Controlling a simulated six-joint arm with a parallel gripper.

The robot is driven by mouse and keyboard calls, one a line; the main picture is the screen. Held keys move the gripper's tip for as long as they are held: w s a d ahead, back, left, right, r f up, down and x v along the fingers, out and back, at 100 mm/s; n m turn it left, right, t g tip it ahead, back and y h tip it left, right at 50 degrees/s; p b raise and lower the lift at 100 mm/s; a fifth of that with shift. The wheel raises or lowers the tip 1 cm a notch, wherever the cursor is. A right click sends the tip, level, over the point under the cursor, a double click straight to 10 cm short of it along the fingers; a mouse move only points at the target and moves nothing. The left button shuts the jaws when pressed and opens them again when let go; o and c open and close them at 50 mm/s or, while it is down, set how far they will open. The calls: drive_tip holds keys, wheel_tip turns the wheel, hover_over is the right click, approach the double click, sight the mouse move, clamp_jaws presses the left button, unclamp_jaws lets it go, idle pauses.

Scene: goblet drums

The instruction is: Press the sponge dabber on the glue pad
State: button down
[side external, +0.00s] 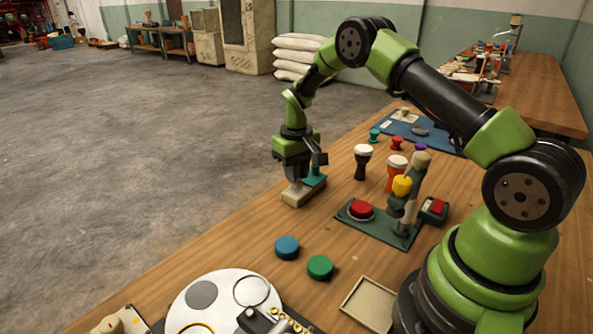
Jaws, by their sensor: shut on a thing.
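My gripper (303,170) points down at the far left edge of the wooden table, its fingers close together. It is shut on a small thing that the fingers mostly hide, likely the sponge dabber. A teal piece (316,180) shows just right of the fingers. I cannot tell whether it is part of the dabber or of the pad. A low beige block (297,197), perhaps the glue pad, lies directly below the gripper. I cannot tell whether the held thing touches it.
Right of the gripper stand a dark goblet drum (362,163), an orange one (396,172) and a green-based press (360,227) with a red dome. Blue (287,247) and green (320,267) discs lie nearer. A shallow tray (369,303) lies at the front. Bare table separates them.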

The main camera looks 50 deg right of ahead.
drive_tip(key=shift+f, duration=0.55)
idle(1.1)
drive_tip(key=shift+r, duration=3.55)
drive_tip(key=shift+a, duration=0.1)
